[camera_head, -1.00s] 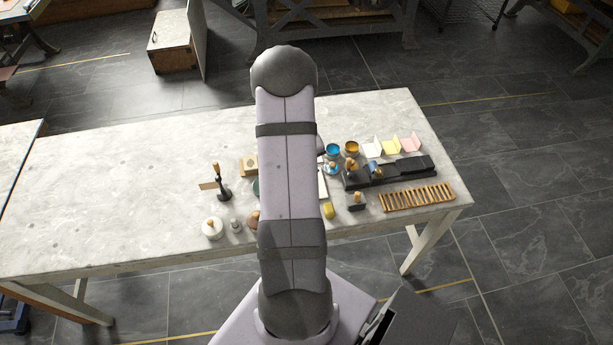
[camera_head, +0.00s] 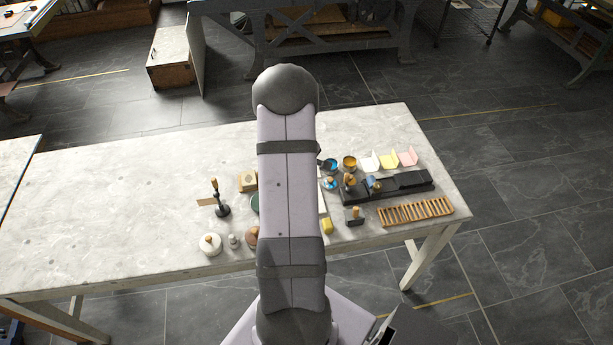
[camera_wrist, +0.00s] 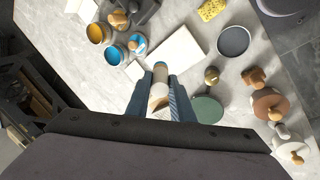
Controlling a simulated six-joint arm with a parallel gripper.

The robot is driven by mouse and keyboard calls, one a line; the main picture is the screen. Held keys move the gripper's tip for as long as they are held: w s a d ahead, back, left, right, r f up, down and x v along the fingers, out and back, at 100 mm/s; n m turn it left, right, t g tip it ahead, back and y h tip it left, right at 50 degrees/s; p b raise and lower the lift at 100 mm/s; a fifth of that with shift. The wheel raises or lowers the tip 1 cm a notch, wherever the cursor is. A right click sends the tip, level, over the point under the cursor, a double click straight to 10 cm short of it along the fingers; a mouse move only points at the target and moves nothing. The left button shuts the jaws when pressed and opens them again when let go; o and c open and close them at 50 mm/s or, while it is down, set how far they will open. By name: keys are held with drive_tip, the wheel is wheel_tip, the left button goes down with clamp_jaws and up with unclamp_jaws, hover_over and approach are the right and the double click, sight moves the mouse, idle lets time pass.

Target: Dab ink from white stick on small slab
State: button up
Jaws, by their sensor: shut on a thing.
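In the wrist view my gripper (camera_wrist: 161,82) is shut on a pale, white-and-tan stick (camera_wrist: 160,93), held between its blue-grey fingers. Whether its tip touches anything is unclear. Just beyond are a blue ink pot (camera_wrist: 112,56), an orange ink pot (camera_wrist: 98,33) and a small blue-topped piece (camera_wrist: 138,42). A large white slab (camera_wrist: 180,50) lies right of them.
A grey round dish (camera_wrist: 233,41), green disc (camera_wrist: 207,109), yellow sponge (camera_wrist: 212,9) and wooden-knobbed pieces lie right in the wrist view. The head view shows a dark tray (camera_head: 410,181) and wooden rack (camera_head: 415,211). The table's left (camera_head: 110,190) is clear.

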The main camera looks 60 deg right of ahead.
drive_tip(key=shift+f+b, duration=2.5)
drive_tip(key=shift+f, duration=0.5)
drive_tip(key=shift+f+b, duration=0.6)
drive_tip(key=shift+b, duration=0.1)
idle(0.5)
drive_tip(key=shift+r, duration=0.1)
drive_tip(key=shift+r+p, duration=3.15)
drive_tip(key=shift+r, duration=0.35)
